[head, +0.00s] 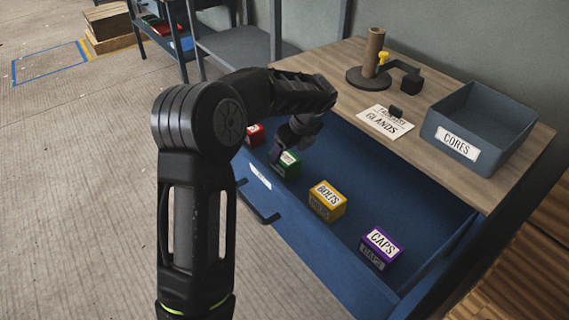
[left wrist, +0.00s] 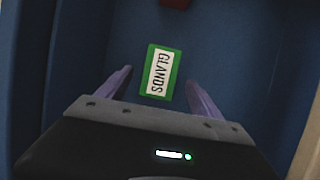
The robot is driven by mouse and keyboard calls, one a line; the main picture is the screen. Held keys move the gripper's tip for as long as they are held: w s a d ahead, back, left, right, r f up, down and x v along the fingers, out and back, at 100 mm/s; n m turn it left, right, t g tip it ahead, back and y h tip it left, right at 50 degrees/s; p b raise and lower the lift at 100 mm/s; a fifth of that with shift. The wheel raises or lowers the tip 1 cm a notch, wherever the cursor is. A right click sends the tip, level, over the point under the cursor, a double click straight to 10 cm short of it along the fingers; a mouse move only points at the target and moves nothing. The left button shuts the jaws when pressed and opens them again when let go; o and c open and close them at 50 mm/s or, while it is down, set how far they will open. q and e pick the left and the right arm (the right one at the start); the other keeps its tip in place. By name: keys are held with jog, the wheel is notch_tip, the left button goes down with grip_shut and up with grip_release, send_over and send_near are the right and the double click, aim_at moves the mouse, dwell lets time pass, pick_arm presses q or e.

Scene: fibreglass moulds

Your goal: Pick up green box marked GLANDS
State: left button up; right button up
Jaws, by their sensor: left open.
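The green box marked GLANDS (head: 287,164) sits in the open blue drawer, partly hidden by my left gripper (head: 290,148) in the head view. In the left wrist view the green box (left wrist: 174,74) lies ahead of the fingertips, near the middle, with its white label up. My left gripper (left wrist: 162,80) is open, one finger to each side of the near end of the box. My right gripper is not in view.
The drawer (head: 305,238) also holds a red box (head: 254,135), a yellow BOLTS box (head: 327,200) and a purple CAPS box (head: 381,247). On the bench above are a GLANDS card (head: 385,122), a grey CORES bin (head: 482,125) and a stand (head: 374,60).

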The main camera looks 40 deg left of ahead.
aim_at(286, 157)
pick_arm(q)
jog(key=shift+x, duration=2.6)
jog(key=c, duration=1.6)
